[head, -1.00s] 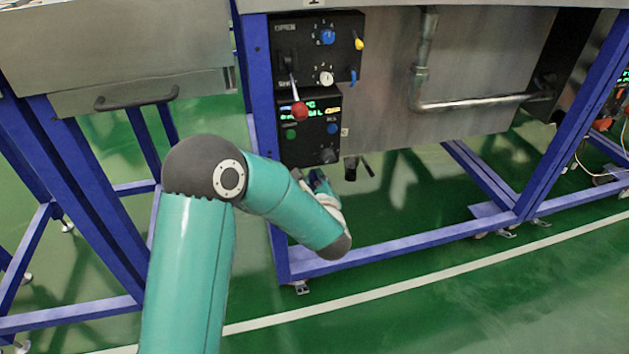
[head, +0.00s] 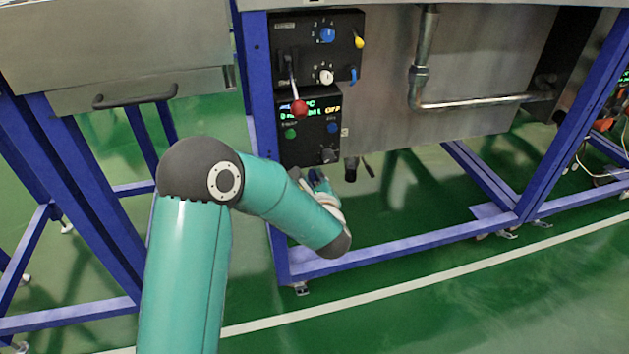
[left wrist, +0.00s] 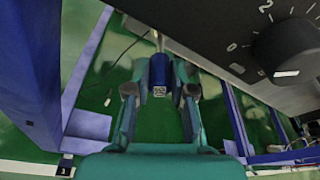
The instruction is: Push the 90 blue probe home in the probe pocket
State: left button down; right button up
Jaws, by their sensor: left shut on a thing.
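My left gripper (left wrist: 160,78) is shut on the blue probe (left wrist: 160,67) in the left wrist view. The probe is a short dark-blue cylinder between the two teal fingers, with a pale end toward the camera. Its far end points toward the lower edge of the black control panel (left wrist: 215,45); I cannot tell whether it touches anything there. In the head view the left gripper (head: 322,184) is small, just below the panel and partly behind my own wrist, and the probe cannot be made out. I cannot make out the probe pocket. My right gripper is not in view.
The control box (head: 310,140) has a red-ball lever (head: 299,108), knobs and a green display. A black valve (head: 351,169) hangs just right of the gripper. A blue frame leg (head: 262,110) stands close on the left. Green floor is open below.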

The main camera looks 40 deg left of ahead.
aim_at(311, 172)
pick_arm(q)
jog(key=shift+w+a+b, duration=0.45)
jog(key=shift+w+a, duration=1.05)
jog(key=shift+a, duration=0.25)
dwell(0.3)
jog(key=c, duration=0.9)
grip_release()
jog(key=shift+b+v, duration=0.4)
jog(key=shift+v, duration=0.85)
jog(key=shift+b+v, duration=0.35)
jog(key=shift+v, duration=1.8)
jog(key=shift+d, duration=0.1)
jog(key=v, duration=1.2)
